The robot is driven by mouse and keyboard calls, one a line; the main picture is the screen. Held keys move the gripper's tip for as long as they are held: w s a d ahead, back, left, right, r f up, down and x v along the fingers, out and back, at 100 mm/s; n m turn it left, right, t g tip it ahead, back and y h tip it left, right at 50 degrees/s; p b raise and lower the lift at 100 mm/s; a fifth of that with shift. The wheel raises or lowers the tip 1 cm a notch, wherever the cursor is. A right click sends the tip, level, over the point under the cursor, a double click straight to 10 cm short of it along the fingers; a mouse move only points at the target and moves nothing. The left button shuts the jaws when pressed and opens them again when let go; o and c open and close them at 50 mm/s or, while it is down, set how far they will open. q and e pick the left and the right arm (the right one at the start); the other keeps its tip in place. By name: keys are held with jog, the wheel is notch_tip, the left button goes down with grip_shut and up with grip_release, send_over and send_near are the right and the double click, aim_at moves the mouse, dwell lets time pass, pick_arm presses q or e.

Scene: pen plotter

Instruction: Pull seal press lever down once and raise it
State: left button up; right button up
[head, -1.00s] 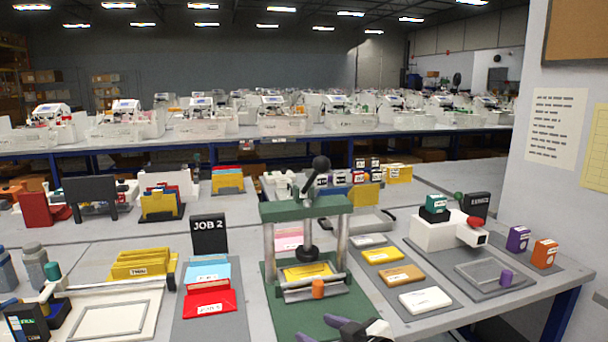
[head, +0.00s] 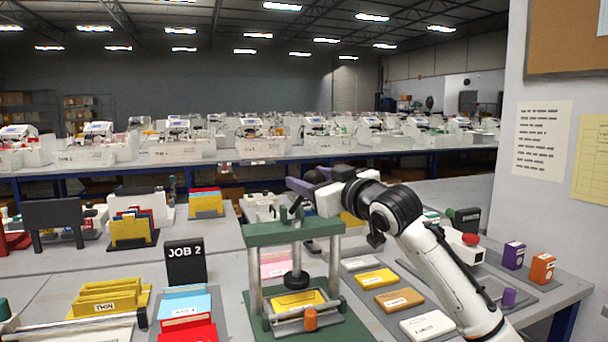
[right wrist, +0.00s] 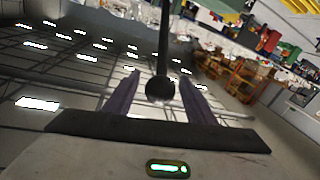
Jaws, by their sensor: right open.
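The seal press has a green crossbeam (head: 292,231) on two silver posts and a green base (head: 345,327). Its lever (head: 296,209) rises from the top of the beam, and its upper end is hidden behind my gripper in the head view. The right wrist view shows the lever's black ball knob (right wrist: 160,89) between the two purple-grey fingers. My right gripper (head: 300,182) is open around the knob, with a gap on each side. A yellow piece (head: 299,299) lies under the ram. My left gripper is not in view.
An orange knob (head: 310,319) is at the press's front. Coloured cards, one of them yellow (head: 374,279), lie right of it. The JOB 2 sign (head: 185,262) and blue and red folders stand left. My right arm crosses over the right side of the table.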

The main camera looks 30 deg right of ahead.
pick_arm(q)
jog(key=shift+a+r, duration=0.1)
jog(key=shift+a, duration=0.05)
pick_arm(e)
jog(key=shift+w, duration=1.35)
